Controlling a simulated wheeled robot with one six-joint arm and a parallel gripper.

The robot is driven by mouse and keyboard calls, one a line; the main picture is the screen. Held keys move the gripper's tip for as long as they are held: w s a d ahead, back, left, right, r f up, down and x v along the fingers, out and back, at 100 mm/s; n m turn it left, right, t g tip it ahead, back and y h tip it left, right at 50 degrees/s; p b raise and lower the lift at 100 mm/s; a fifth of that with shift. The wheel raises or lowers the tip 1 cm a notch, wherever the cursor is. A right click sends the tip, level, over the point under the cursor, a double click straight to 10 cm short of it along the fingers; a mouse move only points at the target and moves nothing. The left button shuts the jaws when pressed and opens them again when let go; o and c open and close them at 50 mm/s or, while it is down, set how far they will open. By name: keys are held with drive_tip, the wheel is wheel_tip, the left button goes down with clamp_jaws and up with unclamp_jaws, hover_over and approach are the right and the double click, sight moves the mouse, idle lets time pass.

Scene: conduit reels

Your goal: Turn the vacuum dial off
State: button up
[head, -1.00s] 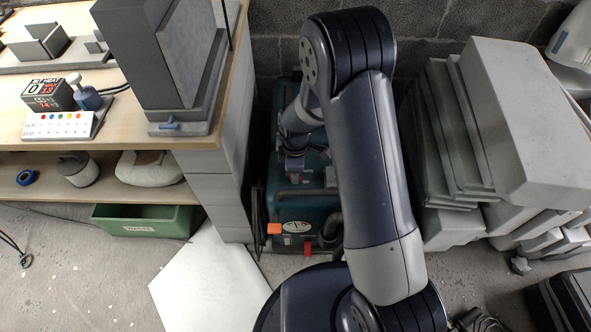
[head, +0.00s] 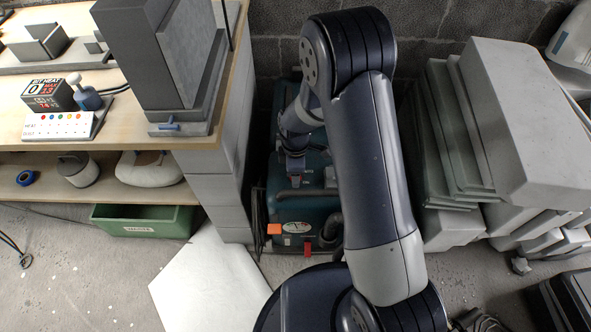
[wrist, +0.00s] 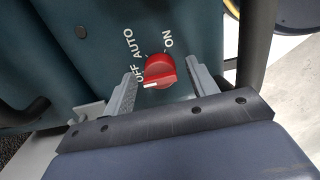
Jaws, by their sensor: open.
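The red vacuum dial (wrist: 159,70) shows in the wrist view on a dark teal panel, with the white words OFF, AUTO and ON around it. A white mark sits on the dial's lower left edge, on the OFF side; its exact setting is hard to tell. My gripper (wrist: 160,68) is open, with one grey finger on each side of the dial; I cannot tell whether either touches it. In the head view, the teal vacuum (head: 300,212) stands against the wall, partly behind my arm. The dial cannot be made out there.
A wooden bench (head: 238,75) on grey blocks stands close on the left, with a green bin (head: 145,222) below. Stacked grey cases (head: 515,125) stand on the right. A white sheet (head: 212,285) lies on the floor in front. A dark hose (wrist: 257,50) runs right of the dial.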

wheel_tip(320, 180, up, 11)
drive_tip(key=p, duration=0.2)
idle(0.4)
drive_tip(key=shift+f, duration=0.15)
wheel_tip(320, 180, down, 11)
drive_tip(key=shift+b, duration=1.1)
drive_tip(key=shift+r, duration=0.2)
